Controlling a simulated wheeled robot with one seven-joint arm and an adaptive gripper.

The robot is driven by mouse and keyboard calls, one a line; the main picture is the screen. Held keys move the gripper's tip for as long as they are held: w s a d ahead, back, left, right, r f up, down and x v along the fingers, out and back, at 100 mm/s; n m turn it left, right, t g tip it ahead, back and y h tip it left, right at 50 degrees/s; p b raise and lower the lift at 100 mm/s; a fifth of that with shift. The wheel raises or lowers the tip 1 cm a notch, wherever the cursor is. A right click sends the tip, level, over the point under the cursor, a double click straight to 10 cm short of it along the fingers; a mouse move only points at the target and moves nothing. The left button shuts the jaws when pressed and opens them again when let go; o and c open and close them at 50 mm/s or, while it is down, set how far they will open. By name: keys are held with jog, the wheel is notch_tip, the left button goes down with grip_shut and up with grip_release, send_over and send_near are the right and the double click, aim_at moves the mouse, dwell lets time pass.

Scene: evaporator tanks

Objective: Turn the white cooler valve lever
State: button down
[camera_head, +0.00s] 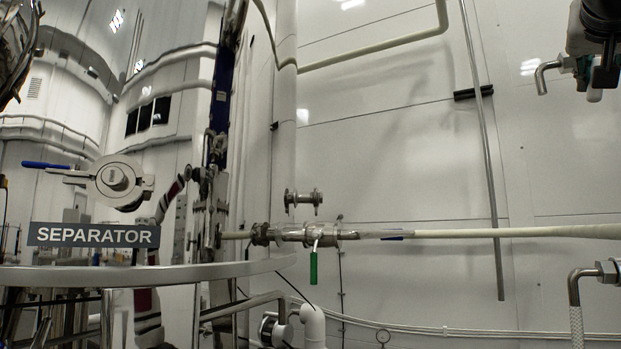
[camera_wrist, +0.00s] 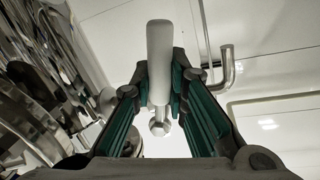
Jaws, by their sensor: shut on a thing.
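The white cooler valve lever (camera_wrist: 159,42) is a rounded white handle in the middle of the wrist view, pointing away from a round metal fitting (camera_wrist: 160,125) at its lower end. My gripper (camera_wrist: 160,75) is shut on it, with one green-padded finger at each side. The fingers hide part of the lever's sides. In the head view my gripper (camera_head: 590,72) shows only partly at the upper right edge, with a small white lever end (camera_head: 594,95) below it. Most of the valve is outside that view.
A bent metal pipe (camera_head: 545,75) sticks out just left of my gripper; it also shows in the wrist view (camera_wrist: 228,65). A green-handled valve (camera_head: 313,265) sits on the horizontal pipe (camera_head: 500,233). The SEPARATOR sign (camera_head: 94,235) and a blue-handled valve (camera_head: 115,180) are at left.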

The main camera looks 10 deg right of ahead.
jog(key=shift+w+a+r+m+y, duration=0.15)
jog(key=shift+w+a+m+y, duration=0.1)
jog(key=shift+m, duration=0.35)
jog(key=shift+w+a+r+m+y, duration=0.1)
jog(key=shift+a+r+m+y, duration=0.1)
jog(key=shift+m, duration=0.4)
jog(key=c, duration=1.6)
grip_release()
jog(key=shift+o, duration=0.2)
jog(key=shift+a, duration=0.1)
jog(key=v, duration=1.2)
jog(key=shift+w+f, duration=0.1)
jog(key=shift+f, duration=0.1)
